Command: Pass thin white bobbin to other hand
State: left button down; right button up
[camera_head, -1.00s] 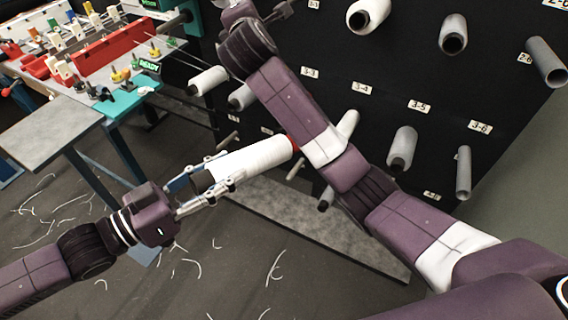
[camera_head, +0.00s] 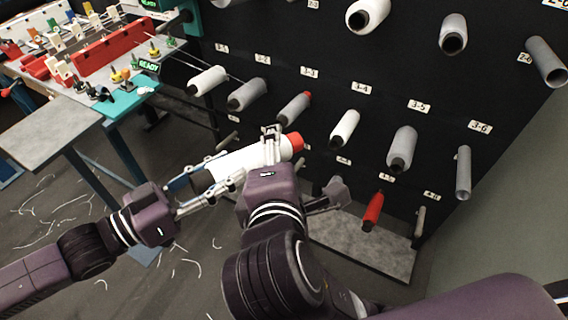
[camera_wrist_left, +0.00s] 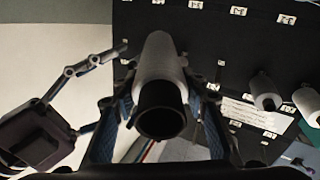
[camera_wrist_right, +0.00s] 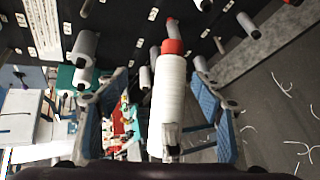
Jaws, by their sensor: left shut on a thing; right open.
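The white bobbin (camera_head: 246,158) has a red tip and a dark core end. My left gripper (camera_head: 207,182) is shut on its dark-core end and holds it in the air in front of the rack. In the left wrist view the bobbin (camera_wrist_left: 160,72) points away between the left fingers. My right gripper (camera_head: 272,140) is open at the red-tipped half of the bobbin. In the right wrist view the bobbin (camera_wrist_right: 172,95) lies between the two spread fingers, with visible gaps on both sides.
A black rack (camera_head: 300,45) with several bobbins on pegs stands behind the grippers. A red bobbin (camera_head: 373,210) hangs low on it. The loom table (camera_head: 50,130) is at the left. The floor at the lower left is clear but for scattered threads.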

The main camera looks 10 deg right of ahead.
aim_at(285, 145)
jog(key=shift+g, duration=0.4)
jog(key=x, duration=0.8)
jog(key=f+x, duration=0.1)
jog(key=x, duration=0.3)
jog(key=shift+s+d+f, duration=0.15)
jog(key=shift+s, duration=0.15)
